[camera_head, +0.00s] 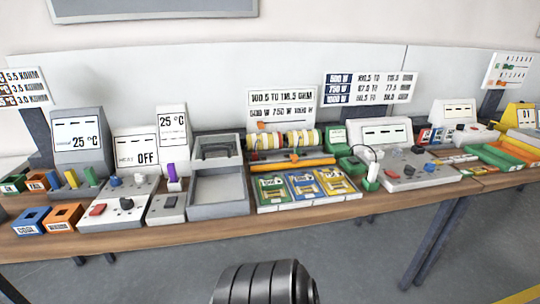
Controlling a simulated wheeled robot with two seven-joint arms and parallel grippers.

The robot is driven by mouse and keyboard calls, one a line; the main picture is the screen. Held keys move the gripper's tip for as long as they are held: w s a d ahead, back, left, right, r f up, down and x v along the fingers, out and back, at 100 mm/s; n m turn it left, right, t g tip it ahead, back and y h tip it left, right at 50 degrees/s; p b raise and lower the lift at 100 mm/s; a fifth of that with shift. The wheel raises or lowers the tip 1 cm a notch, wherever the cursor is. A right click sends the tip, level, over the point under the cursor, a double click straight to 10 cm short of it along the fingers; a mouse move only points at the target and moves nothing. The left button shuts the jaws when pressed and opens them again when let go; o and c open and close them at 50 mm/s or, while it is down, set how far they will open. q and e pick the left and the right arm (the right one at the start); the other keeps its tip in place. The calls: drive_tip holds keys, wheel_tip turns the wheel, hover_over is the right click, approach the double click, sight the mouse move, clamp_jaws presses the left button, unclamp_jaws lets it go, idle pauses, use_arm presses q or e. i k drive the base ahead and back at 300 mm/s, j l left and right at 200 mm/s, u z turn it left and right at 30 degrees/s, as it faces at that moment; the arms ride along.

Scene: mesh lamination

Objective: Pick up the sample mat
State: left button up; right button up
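No thing in view is clearly marked as the sample mat. Three flat pieces that could be mats lie side by side at the table's front middle: a green one (270,192), a blue one (305,186) and a yellow one (336,181). Each bears a pale pattern, too small to read. A grey open tray (217,208) sits just left of them and looks empty in its front part. Neither of my grippers is in view, so nothing shows in their hold.
The wooden table (385,203) is crowded. Display panels (83,135) and a control box with knobs (120,203) stand left. Blue (31,221) and orange (65,217) bins sit at the left front. Striped rolls (284,140) lie behind the flat pieces. Green and orange strips (490,156) lie right.

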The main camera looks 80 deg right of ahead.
sight(272, 189)
drive_tip(key=k+z, duration=0.1)
drive_tip(key=z, duration=2.85)
